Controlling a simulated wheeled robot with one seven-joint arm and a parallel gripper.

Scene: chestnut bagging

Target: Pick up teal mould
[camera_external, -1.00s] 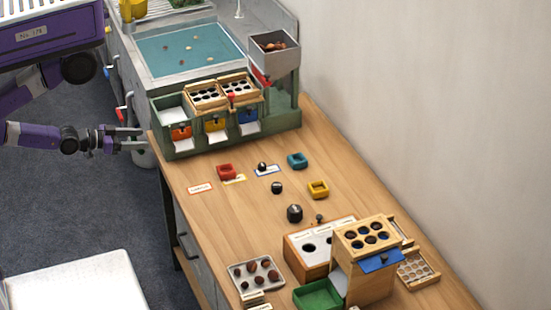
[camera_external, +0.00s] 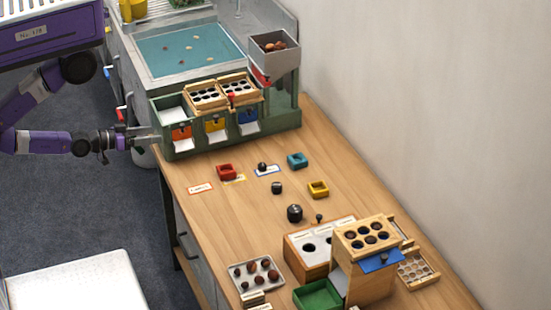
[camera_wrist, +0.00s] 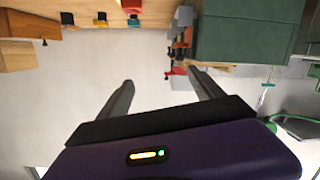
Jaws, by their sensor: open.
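The teal mould (camera_external: 297,160) is a small square block with a hollow, lying on the wooden table near the middle, right of the green dispenser stand's front. It also seems to show, small and partly cut off, at the top of the wrist view, but I cannot tell it surely there. My gripper (camera_external: 152,136) is at the table's left edge, beside the green stand, well left of the teal mould and apart from it. In the wrist view its two dark fingers (camera_wrist: 160,92) are spread with nothing between them.
The green stand (camera_external: 180,153) with coloured chutes is close to my gripper. A red mould (camera_external: 226,171), a yellow mould (camera_external: 318,189) and dark knobs (camera_external: 294,213) are on the table. A wooden box (camera_external: 308,266) and a chestnut tray (camera_external: 236,284) stand at the front.

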